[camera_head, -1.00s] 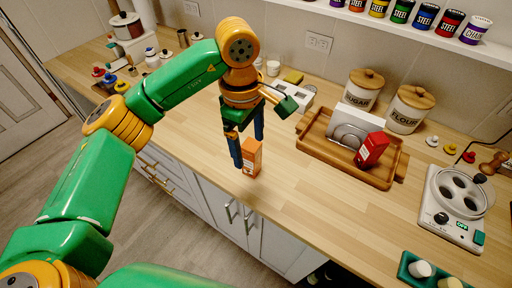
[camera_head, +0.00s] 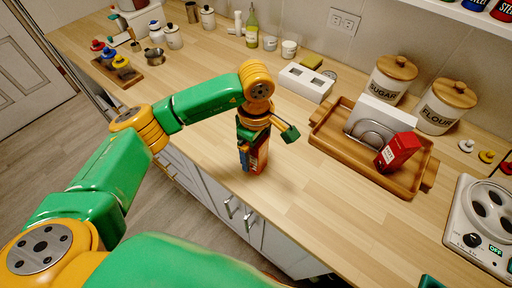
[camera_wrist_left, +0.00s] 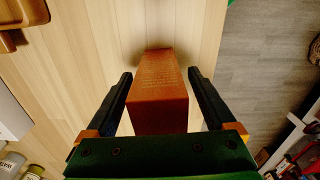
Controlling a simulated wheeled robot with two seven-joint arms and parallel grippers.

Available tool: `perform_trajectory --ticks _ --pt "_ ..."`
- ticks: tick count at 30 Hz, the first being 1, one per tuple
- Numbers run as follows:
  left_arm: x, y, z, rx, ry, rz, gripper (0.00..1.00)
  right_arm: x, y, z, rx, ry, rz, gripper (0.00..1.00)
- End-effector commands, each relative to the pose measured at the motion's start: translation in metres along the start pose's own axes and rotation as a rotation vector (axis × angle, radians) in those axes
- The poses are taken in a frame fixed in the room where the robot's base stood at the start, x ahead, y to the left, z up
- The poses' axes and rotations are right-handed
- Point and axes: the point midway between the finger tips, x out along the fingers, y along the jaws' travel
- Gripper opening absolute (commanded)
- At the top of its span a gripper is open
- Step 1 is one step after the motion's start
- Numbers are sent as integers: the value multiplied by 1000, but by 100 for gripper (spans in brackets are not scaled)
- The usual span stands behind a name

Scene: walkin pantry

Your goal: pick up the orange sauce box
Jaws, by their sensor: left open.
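The orange sauce box (camera_head: 262,158) stands upright on the wooden counter near its front edge. It is partly hidden by my gripper in the head view. In the left wrist view the box (camera_wrist_left: 158,95) lies between the two dark fingers, with a visible gap on each side. My left gripper (camera_head: 251,160) is open around the box, pointing down; in the wrist view its fingers (camera_wrist_left: 160,100) reach along both sides of it.
A wooden tray (camera_head: 328,142) with a rack and a red box (camera_head: 397,151) stands to the right. A white holder (camera_head: 305,82) is behind. Sugar and flour canisters (camera_head: 445,105) stand by the wall. The counter in front of the tray is clear.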

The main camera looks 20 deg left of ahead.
Motion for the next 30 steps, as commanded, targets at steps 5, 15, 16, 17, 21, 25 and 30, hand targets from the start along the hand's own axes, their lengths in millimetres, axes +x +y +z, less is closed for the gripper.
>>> perform_trajectory --ticks 5,15,16,17,21,25,30 --pt "1 0 0 0 0 0 81 1 0 0 0 1 0 50" --pt "0 0 0 -1 0 0 0 1 0 -1 0 2 0 50" --pt "0 0 0 -1 0 1 0 1 0 -1 0 2 0 50" --pt "0 0 0 -1 0 0 0 1 0 -1 0 2 0 50" --pt "0 0 0 -1 0 1 0 2 0 -1 0 3 0 50" --pt "-5 1 0 -1 1 3 0 9 0 -1 0 3 0 50" --pt "-35 -6 0 1 0 8 0 29 0 1 0 3 0 50"
